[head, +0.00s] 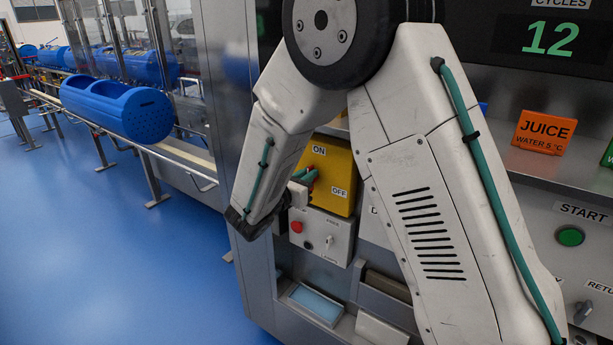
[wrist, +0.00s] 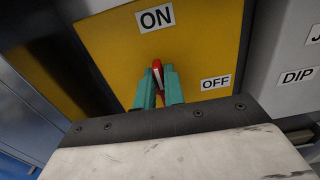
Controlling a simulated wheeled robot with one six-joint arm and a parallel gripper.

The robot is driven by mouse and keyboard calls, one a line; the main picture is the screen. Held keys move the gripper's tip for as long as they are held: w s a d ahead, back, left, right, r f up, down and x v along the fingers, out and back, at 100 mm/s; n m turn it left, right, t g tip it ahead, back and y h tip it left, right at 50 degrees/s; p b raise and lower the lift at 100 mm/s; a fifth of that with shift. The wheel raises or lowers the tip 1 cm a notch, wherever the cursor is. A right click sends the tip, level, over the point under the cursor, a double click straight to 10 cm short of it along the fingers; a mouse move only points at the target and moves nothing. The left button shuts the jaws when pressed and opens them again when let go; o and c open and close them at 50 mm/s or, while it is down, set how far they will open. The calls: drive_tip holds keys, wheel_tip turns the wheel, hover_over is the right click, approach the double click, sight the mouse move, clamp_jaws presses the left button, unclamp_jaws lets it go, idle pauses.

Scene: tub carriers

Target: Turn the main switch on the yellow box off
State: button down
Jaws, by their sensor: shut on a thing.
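The yellow box (head: 338,190) is on the machine front, with an ON label above and an OFF label to the right. It also fills much of the wrist view (wrist: 200,50). The main switch (wrist: 156,68) has a red handle with a pale edge, pointing up toward the ON label. My gripper (wrist: 159,80) has teal fingers, shut on the red handle from both sides. In the head view my gripper (head: 304,178) is at the box's left part, and my arm hides part of the machine. The lower part of the handle is hidden between the fingers.
Below the box is a grey panel (head: 325,243) with a red button (head: 296,227) and a small knob. To the right are an orange JUICE sign (head: 542,137) and a green START button (head: 570,237). A blue tub (head: 115,108) rests on rails at the left. The blue floor there is clear.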

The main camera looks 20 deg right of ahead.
drive_tip(key=shift+f+m, duration=0.1)
drive_tip(key=shift+m, duration=0.2)
drive_tip(key=m, duration=0.5)
drive_tip(key=s+m, duration=0.1)
drive_tip(key=m, duration=0.2)
drive_tip(key=shift+s+d+f, duration=0.1)
drive_tip(key=shift+d+f, duration=0.3)
drive_tip(key=m, duration=0.5)
drive_tip(key=shift+s+d+f+m, duration=0.1)
drive_tip(key=shift+s+f+m, duration=0.1)
drive_tip(key=shift+f+m, duration=0.4)
drive_tip(key=shift+m, duration=1.3)
drive_tip(key=shift+w+m, duration=0.1)
drive_tip(key=shift+m, duration=0.2)
